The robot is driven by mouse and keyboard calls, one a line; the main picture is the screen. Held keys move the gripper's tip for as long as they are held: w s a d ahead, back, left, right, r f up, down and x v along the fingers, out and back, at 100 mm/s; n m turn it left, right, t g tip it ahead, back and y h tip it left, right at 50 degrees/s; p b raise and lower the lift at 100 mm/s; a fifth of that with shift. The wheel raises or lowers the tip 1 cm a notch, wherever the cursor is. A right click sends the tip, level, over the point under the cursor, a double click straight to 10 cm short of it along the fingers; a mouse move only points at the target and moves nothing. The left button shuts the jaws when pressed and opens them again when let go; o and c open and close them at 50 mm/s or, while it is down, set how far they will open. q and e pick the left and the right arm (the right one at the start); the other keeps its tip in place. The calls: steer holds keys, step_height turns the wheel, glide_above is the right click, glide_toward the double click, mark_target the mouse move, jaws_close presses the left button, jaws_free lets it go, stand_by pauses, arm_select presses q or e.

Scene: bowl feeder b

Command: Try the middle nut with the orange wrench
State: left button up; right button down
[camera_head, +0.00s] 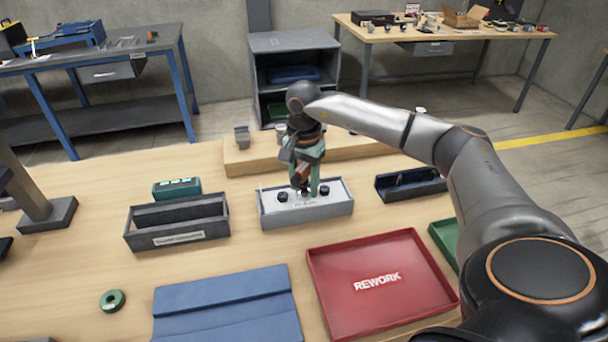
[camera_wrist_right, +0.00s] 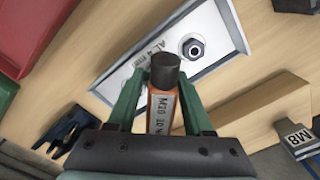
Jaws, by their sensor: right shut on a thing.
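My right gripper (camera_head: 307,182) points down over a grey tray (camera_head: 335,209) with a pale panel. It is shut on the orange wrench (camera_head: 299,179), whose orange handle with a black end also shows between the green fingers in the right wrist view (camera_wrist_right: 161,110). The handle's label seems to begin "M10". A dark nut (camera_head: 283,197) sits left of the gripper and another nut (camera_head: 324,190) sits right of it. The middle of the panel is mostly hidden by gripper and wrench, so I cannot tell whether the wrench touches the middle nut. One nut (camera_wrist_right: 192,48) shows clearly in the wrist view.
A dark grey bin (camera_head: 178,241) stands left of the tray, with a teal box (camera_head: 177,188) behind it. A red REWORK tray (camera_head: 440,300) and a blue mat (camera_head: 225,302) lie in front. A wooden block (camera_head: 240,160) stands behind; a dark blue holder (camera_head: 411,184) is right.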

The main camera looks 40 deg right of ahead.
mark_target(303, 165)
steer(key=shift+n, duration=0.7)
steer(key=shift+n, duration=0.7)
steer(key=shift+r, duration=0.15)
steer(key=shift+r+p, duration=2)
steer(key=shift+r, duration=0.4)
steer(key=shift+a, duration=0.1)
